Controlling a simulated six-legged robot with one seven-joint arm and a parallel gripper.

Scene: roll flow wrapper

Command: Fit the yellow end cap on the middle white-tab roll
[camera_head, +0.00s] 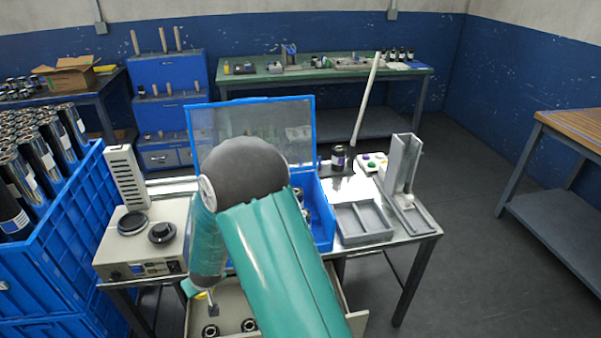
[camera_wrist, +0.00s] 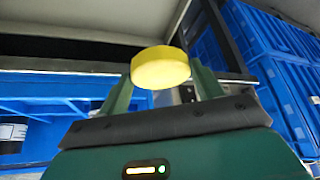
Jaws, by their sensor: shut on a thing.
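The yellow end cap (camera_wrist: 161,68) sits between the two green fingers of my gripper (camera_wrist: 163,85) in the wrist view. My gripper is shut on it. In the head view my green arm hides most of my gripper; a small yellow patch (camera_head: 201,295) shows above the open drawer. Several dark and silver rolls with white labels (camera_head: 58,133) stand in the blue crate at the left. I cannot tell which is the middle white-tab roll. A dark cylinder with a white band (camera_wrist: 12,131) shows at the left edge of the wrist view.
The open drawer (camera_head: 357,318) below the steel table (camera_head: 425,226) holds black rings (camera_head: 249,325). On the table stand a beige machine (camera_head: 130,253), an open blue box (camera_head: 325,228), a grey tray (camera_head: 376,234) and a grey upright channel (camera_head: 402,160). The blue crate (camera_head: 70,245) borders the table's left.

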